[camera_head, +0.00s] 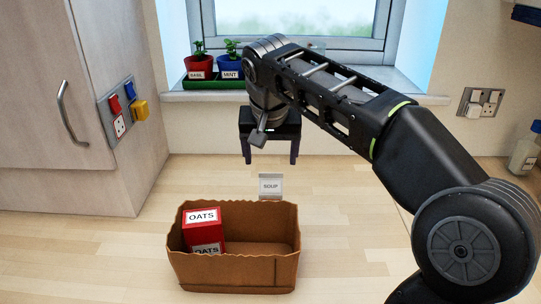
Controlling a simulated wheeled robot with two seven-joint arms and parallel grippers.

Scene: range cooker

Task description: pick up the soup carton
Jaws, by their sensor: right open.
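The soup carton (270,187) is a small pale box with a grey label reading SOUP. It stands on the wooden worktop just behind the brown box, and its lower part is hidden by that box's rim. My right gripper (269,158) hangs above and behind the carton, fingers pointing down. Its two dark fingers are spread apart with nothing between them. My left gripper does not show.
A brown open box (234,272) holds a red OATS carton (202,227) at its left end. Potted basil (199,68) and mint (231,68) stand on the windowsill. A bottle (524,150) stands at the far right. The worktop left of the box is clear.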

